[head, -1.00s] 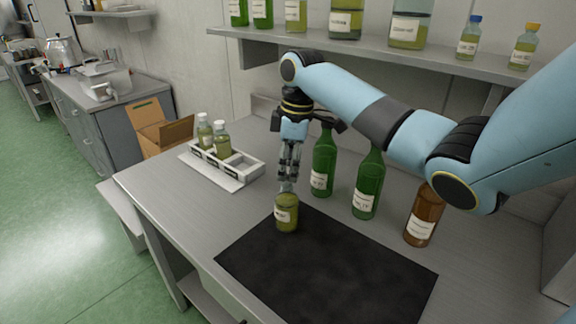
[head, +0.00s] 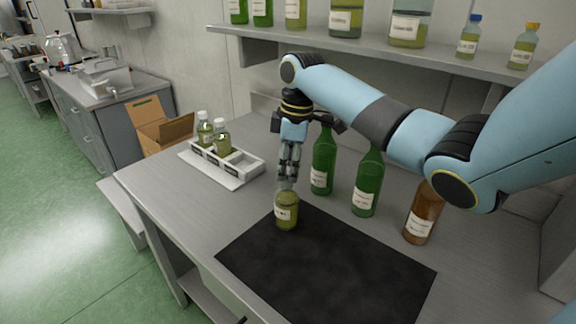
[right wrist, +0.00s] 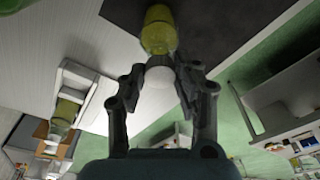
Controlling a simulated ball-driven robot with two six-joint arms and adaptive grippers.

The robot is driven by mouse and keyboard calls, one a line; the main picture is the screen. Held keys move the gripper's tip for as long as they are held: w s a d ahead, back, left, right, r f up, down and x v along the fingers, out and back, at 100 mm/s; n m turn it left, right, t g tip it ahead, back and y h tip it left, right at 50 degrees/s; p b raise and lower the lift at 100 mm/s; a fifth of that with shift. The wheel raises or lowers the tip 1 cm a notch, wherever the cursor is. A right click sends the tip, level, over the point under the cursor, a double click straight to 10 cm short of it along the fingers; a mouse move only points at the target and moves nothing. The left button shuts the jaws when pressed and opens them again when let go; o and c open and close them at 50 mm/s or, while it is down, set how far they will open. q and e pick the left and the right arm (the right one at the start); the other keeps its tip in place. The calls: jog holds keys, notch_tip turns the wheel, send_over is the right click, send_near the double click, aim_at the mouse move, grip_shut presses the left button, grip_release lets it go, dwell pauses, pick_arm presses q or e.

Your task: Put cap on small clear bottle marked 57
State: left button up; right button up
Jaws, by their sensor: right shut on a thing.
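A small clear bottle (head: 287,213) with yellow-green liquid and a pale label stands at the back left edge of the black mat (head: 325,262). Its label is too small to read. My right gripper (head: 287,182) points down right above its mouth. In the right wrist view its fingers (right wrist: 158,88) are shut on a white cap (right wrist: 158,77). The cap lines up with the neck of the bottle (right wrist: 158,30) and seems to meet it; I cannot tell whether it is seated. My left gripper is not in view.
A white rack (head: 238,169) with two capped bottles stands at the left of the table. Two green bottles (head: 323,162) (head: 367,185) and a brown bottle (head: 422,215) stand behind the mat. A shelf (head: 375,54) with several bottles hangs above. The mat's middle is clear.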

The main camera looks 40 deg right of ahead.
jog(key=shift+f+p, duration=0.5)
jog(key=shift+f, duration=0.45)
dwell(1.7)
jog(key=o, duration=0.8)
jog(key=shift+c, duration=1.2)
